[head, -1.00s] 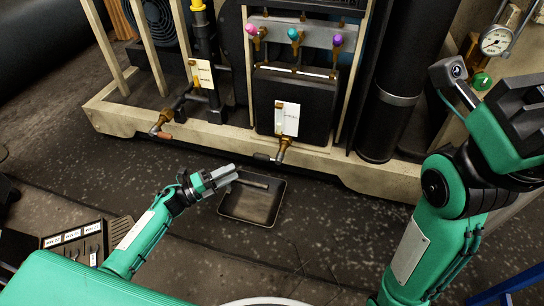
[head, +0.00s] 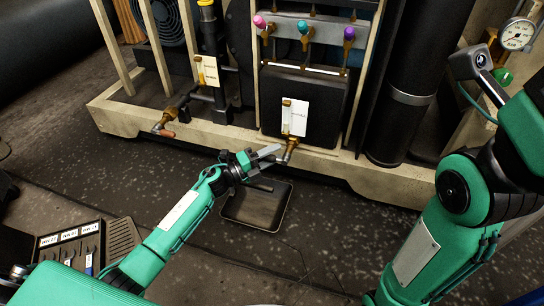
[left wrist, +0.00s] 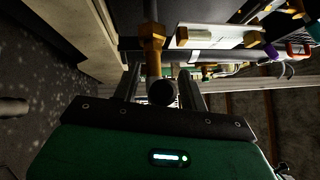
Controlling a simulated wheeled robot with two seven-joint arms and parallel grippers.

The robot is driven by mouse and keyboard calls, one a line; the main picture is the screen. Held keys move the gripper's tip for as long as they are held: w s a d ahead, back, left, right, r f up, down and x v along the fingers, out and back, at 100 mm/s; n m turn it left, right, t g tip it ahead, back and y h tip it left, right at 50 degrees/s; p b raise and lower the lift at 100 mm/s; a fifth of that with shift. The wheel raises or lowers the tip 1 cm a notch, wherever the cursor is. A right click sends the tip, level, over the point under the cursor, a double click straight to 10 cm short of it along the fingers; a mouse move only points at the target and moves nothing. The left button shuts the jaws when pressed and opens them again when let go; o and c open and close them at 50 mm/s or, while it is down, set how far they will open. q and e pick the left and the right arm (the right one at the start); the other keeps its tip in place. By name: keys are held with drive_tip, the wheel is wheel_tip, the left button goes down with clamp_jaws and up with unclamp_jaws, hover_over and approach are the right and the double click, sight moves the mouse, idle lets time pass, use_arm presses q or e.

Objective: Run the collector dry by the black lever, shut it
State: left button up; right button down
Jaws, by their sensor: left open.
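The collector (head: 322,118) is a black box with a white tag, low in the compressor frame. A brass drain valve (head: 291,150) hangs below it; it also shows in the left wrist view (left wrist: 152,45). A round black end, apparently of the black lever (left wrist: 161,92), lies between my left fingers in the wrist view. In the head view the lever is mostly hidden by the gripper. My left gripper (head: 268,169) is open, its fingers on either side of the lever end; contact cannot be told. My right arm is at the right, its fingertips out of frame.
A dark drip tray (head: 236,217) lies on the floor below the gripper. Another brass valve with a copper-red handle (head: 163,130) stands left. Pink, teal and purple knobs (head: 304,29) sit above the collector. The cream base rail (head: 215,140) runs close by.

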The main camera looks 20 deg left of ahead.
use_arm(q)
clamp_jaws()
